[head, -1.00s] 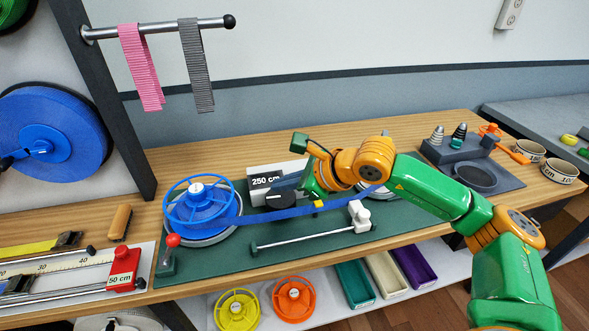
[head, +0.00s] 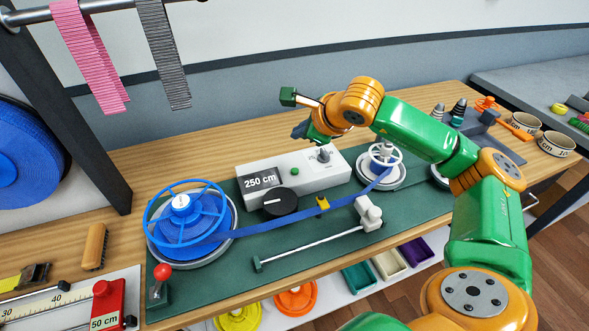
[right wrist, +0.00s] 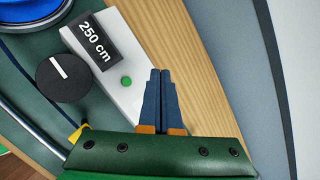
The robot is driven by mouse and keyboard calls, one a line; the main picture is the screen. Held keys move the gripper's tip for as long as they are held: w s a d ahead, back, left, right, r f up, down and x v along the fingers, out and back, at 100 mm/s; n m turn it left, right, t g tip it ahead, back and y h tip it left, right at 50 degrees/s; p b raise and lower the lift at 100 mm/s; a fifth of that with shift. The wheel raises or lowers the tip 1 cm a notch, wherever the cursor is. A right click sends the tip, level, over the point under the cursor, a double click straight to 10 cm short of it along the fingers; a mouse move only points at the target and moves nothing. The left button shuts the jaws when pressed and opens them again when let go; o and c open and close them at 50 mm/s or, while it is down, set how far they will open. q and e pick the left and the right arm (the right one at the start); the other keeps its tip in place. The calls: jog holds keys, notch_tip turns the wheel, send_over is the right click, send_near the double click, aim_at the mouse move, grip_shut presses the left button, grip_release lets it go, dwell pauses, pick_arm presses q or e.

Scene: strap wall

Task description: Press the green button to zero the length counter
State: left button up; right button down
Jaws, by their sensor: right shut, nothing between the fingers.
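The green button (head: 295,171) is a small round knob on top of the white counter box (head: 322,178). The box's dark display (head: 259,181) reads 250 cm. In the right wrist view the button (right wrist: 126,80) lies left of my fingertips, near the display. My right gripper (right wrist: 160,74) is shut and empty, its dark blue fingers together over the box's back edge. In the head view my right gripper (head: 300,130) is above and behind the box, apart from the button. My left gripper is not in view.
A black knob (head: 280,202) sits just in front of the display. A blue reel (head: 186,217) is at left, with a blue strap (head: 290,214) running right. Bare wooden bench lies behind the box.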

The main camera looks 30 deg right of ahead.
aim_at(295, 171)
notch_tip(295, 171, down, 8)
jog(key=b, duration=0.6)
jog(key=shift+f, duration=0.15)
jog(key=shift+w+f, duration=0.1)
jog(key=shift+b, duration=0.3)
dwell(1.1)
jog(key=shift+f+b, duration=0.4)
jog(key=shift+b, duration=0.15)
jog(key=shift+f+b, duration=0.55)
jog(key=shift+b, duration=0.1)
dwell(0.6)
jog(key=shift+r+p, duration=0.65)
jog(key=shift+r, duration=0.3)
